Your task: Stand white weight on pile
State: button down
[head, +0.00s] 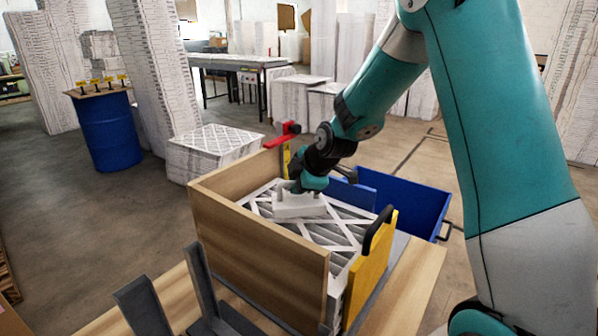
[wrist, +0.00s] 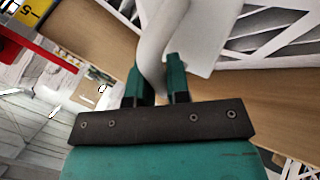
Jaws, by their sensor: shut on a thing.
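The white weight (head: 300,206) is a flat white block with a raised handle. It is inside the wooden box, over the pile of white-framed filters (head: 345,238). I cannot tell whether its underside touches the top filter or hangs just above it. It looks about level. My gripper (head: 306,184) comes down from the upper right and is shut on the weight's handle. In the wrist view the two teal fingers (wrist: 157,82) sit on either side of the white handle (wrist: 153,45). The handle's gripped part is partly hidden by the fingers.
The wooden box (head: 255,248) has high walls close around the pile. A yellow panel with a black handle (head: 372,270) stands at its right front. A blue bin (head: 405,202) is behind right. A red clamp (head: 283,137) stands beyond the far corner. Grey uprights (head: 200,280) stand at front left.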

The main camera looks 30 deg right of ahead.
aim_at(297, 198)
jog(key=shift+f, duration=1.7)
jog(key=shift+f, duration=0.1)
jog(key=c, duration=1.1)
grip_release()
jog(key=b+v, duration=0.1)
jog(key=v, duration=1.1)
jog(key=s+a+m+g, duration=0.1)
jog(key=s+a, duration=0.1)
jog(key=a, duration=0.2)
jog(key=s+a+r+y, duration=0.1)
jog(key=s+a, duration=0.2)
jog(key=a, duration=0.1)
jog(key=s+a+m+g+y, duration=0.1)
jog(key=s+a, duration=0.2)
jog(key=a, duration=0.1)
jog(key=shift+s+a+r+m+g, duration=0.1)
jog(key=shift+a+r+m+g, duration=0.1)
jog(key=shift+r+m+g, duration=0.15)
jog(key=s+a+m+g, duration=0.2)
jog(key=s+a, duration=0.2)
jog(key=s, duration=0.4)
jog(key=s+a+m+g, duration=0.2)
jog(key=s+a, duration=0.2)
jog(key=s, duration=0.4)
jog(key=shift+s+r+m+y, duration=0.3)
jog(key=shift+r+m+y, duration=0.05)
jog(key=shift+r+y, duration=0.05)
